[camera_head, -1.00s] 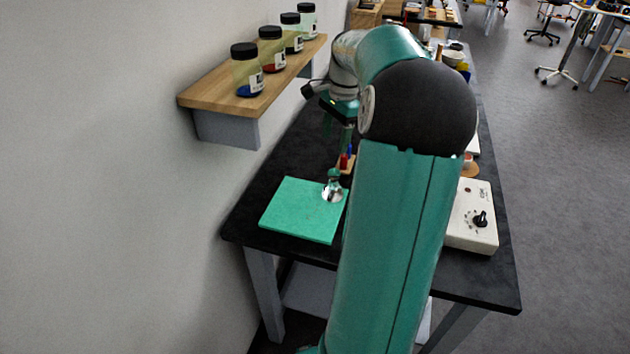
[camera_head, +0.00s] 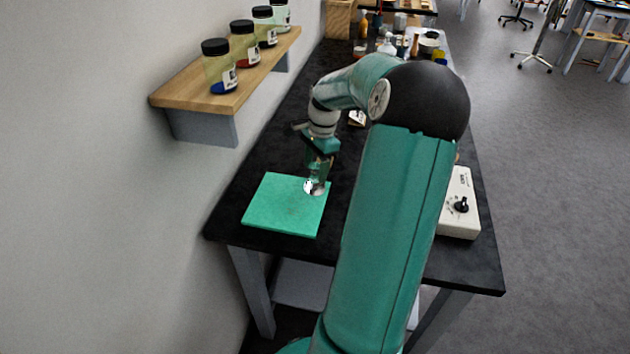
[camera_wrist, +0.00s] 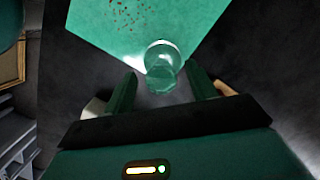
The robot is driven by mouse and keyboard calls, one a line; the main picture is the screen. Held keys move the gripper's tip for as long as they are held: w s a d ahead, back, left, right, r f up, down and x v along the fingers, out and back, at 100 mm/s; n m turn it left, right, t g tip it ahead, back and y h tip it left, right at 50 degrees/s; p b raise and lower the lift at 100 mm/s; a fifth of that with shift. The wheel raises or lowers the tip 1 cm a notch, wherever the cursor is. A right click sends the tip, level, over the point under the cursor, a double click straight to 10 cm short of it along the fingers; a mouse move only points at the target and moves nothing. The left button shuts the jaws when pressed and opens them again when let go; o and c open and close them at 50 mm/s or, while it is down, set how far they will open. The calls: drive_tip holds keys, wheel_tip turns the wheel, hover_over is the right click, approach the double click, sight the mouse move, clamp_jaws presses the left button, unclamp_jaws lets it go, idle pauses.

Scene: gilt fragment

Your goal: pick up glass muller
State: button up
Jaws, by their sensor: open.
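The glass muller (camera_head: 314,186) is a clear piece with a round, shiny base. It stands near the upper right corner of the green mat (camera_head: 280,213) on the black table. In the wrist view the muller (camera_wrist: 161,66) shows just past the fingertips, centred between the two fingers. My gripper (camera_head: 318,166) is above the muller, pointing down, and partly hides its upper part. In the wrist view my gripper (camera_wrist: 160,82) is open and the fingers stand apart on both sides, with a gap to the glass.
A white box with a black knob (camera_head: 458,205) is at the table's right. A wooden shelf with several capped jars (camera_head: 228,88) juts from the left wall. Bottles and bowls (camera_head: 405,42) stand at the table's far end. Reddish specks (camera_wrist: 130,14) dot the mat.

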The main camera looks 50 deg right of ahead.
drive_tip(key=shift+w+a+f, duration=0.15)
drive_tip(key=shift+a+f, duration=0.05)
drive_tip(key=shift+f, duration=0.85)
drive_tip(key=shift+c, duration=0.3)
clamp_jaws()
drive_tip(key=shift+r, duration=0.15)
